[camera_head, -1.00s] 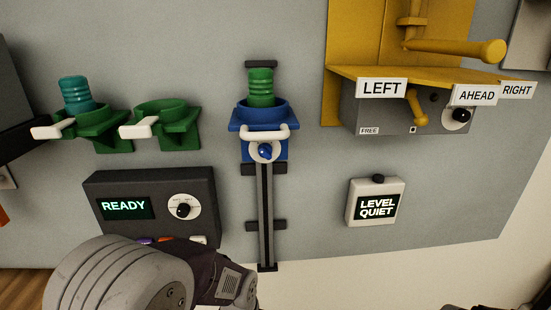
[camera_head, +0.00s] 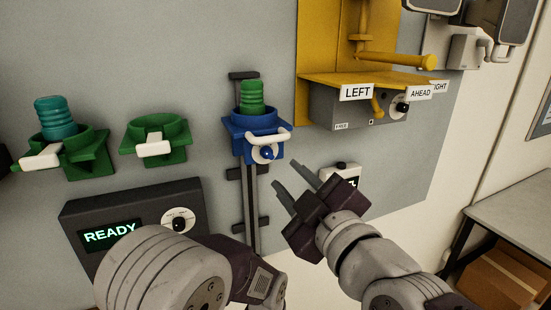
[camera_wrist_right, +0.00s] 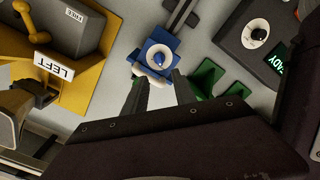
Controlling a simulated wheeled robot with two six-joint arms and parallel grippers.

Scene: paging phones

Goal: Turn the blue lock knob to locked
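The blue lock knob (camera_head: 267,153) sits on a white round dial on the front of a blue holder (camera_head: 255,122), below a white handle bar (camera_head: 270,138). A ribbed green cylinder (camera_head: 252,97) stands in the holder. My right gripper (camera_head: 285,176) is open and empty, below and right of the knob. In the right wrist view the knob (camera_wrist_right: 158,62) shows beyond the two spread fingers (camera_wrist_right: 158,78), roughly between them and apart from them. The dial's markings are too small to read. My left arm shows at lower left; its fingers are out of view.
A dark READY box (camera_head: 110,235) hangs at lower left. Green holders (camera_head: 157,148) are to the left. A yellow bracket (camera_head: 330,80) with a grey box is at upper right. A white box (camera_head: 342,172) is partly hidden behind my right gripper.

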